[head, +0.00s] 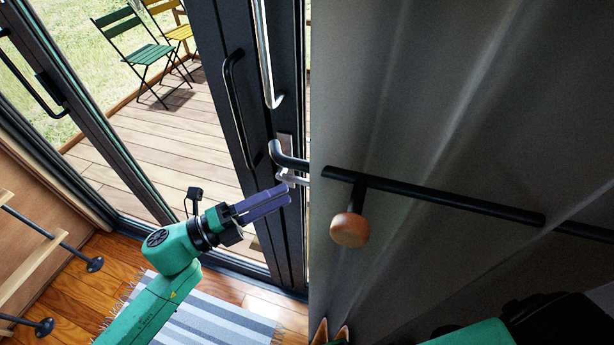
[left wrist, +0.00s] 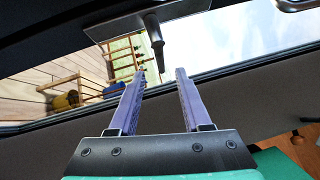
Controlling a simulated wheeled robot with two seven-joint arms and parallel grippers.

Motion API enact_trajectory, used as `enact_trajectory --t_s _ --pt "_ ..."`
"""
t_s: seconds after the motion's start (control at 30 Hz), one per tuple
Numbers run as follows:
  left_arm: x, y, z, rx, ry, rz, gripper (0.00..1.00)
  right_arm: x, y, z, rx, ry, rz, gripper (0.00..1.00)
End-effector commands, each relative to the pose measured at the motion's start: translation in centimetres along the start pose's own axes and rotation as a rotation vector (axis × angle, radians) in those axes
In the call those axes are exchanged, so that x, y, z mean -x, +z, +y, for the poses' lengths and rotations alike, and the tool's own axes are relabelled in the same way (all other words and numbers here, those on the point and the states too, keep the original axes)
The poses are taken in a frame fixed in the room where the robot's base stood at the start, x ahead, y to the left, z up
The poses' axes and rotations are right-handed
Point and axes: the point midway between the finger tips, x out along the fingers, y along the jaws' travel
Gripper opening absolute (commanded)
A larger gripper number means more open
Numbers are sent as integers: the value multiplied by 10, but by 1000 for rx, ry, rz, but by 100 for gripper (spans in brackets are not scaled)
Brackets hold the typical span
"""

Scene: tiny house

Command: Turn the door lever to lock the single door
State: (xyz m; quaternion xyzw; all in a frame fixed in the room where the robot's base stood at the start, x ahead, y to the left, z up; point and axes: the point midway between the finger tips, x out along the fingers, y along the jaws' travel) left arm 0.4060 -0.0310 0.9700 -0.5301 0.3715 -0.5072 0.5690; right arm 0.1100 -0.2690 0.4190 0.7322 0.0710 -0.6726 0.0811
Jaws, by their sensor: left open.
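The single door (head: 265,60) has a black frame with glass and stands upright in the middle of the head view. Its black door lever (head: 287,162) sticks out from a pale plate on the frame. In the left wrist view the lever (left wrist: 155,30) comes down from a dark plate, its end near the gap between my fingertips. My left gripper (head: 288,192) is open and empty, just below the lever in the head view; it also shows in the left wrist view (left wrist: 160,72). I cannot tell whether it touches the lever. My right gripper is out of view.
A dark grey panel (head: 450,110) with a black rail (head: 450,198) and a wooden knob (head: 349,229) fills the right side. A striped rug (head: 215,318) lies on the wooden floor. Outside is a deck (head: 150,150) with green (head: 145,50) and yellow (head: 170,30) chairs.

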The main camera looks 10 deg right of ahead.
Motion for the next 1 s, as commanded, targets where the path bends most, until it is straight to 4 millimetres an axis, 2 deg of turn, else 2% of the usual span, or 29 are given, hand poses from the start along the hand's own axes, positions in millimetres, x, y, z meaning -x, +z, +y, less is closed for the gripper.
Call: enact_trajectory --t_s 0.03,0.1,0.27,0.4,0.6,0.63,0.73,0.77,1.0 --pt "-15 1 -6 0 -5 1 48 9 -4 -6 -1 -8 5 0" --pt "-34 1 -6 1 -4 0 48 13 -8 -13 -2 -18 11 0" --pt "-64 1 -3 2 -2 0 48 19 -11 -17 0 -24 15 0" --pt "-73 1 0 1 0 -2 48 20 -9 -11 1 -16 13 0" --pt "-73 0 1 2 1 -2 48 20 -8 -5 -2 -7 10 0" --pt "-73 0 1 2 1 -2 41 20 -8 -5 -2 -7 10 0" --pt "-72 0 0 3 1 -2 3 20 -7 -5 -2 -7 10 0" --pt "-72 0 0 3 0 -2 0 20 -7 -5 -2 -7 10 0" --pt "-72 0 0 3 0 -2 0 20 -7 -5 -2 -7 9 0"
